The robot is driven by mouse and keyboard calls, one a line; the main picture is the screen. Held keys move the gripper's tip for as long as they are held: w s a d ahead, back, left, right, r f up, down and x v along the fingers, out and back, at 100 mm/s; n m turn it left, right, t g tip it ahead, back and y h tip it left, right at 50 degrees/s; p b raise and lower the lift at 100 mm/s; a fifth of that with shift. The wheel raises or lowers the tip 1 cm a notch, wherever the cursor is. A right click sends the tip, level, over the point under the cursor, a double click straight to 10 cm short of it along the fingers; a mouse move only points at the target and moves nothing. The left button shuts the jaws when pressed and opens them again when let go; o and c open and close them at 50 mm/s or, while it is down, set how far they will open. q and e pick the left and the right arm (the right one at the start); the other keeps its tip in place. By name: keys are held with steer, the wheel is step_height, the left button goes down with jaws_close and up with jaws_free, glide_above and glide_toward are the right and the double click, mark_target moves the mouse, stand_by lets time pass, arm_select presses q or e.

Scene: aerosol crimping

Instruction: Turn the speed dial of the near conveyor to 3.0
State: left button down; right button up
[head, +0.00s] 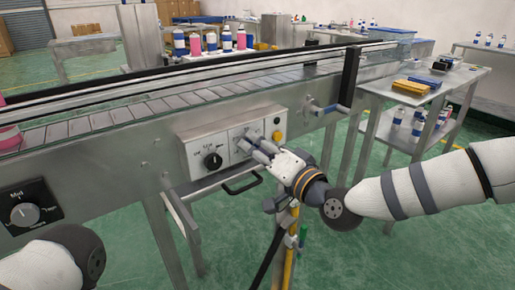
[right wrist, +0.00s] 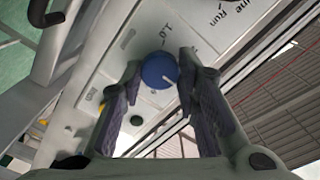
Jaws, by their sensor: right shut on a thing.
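The near conveyor (head: 110,165) runs across the head view with a light control panel (head: 205,134) on its front side. My right gripper (head: 247,146) reaches the right part of that panel and hides the dial there. In the right wrist view, the blue round speed dial (right wrist: 158,70) with a white pointer line sits between the fingertips of my right gripper (right wrist: 161,72), which is shut on it. The pointer slants down and right in that view. A "1.0" mark shows beside the dial; other scale marks are unclear. My left gripper is out of view.
A black knob (head: 213,160) is left of my right gripper, and a yellow button (head: 277,136) is to its right. A black handle (head: 243,185) sticks out below the panel. A larger "Mid" dial (head: 24,213) is at far left. A side table (head: 458,82) stands right.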

steer(key=o, duration=1.2)
steer(key=shift+c, duration=0.2)
steer(key=v, duration=1.2)
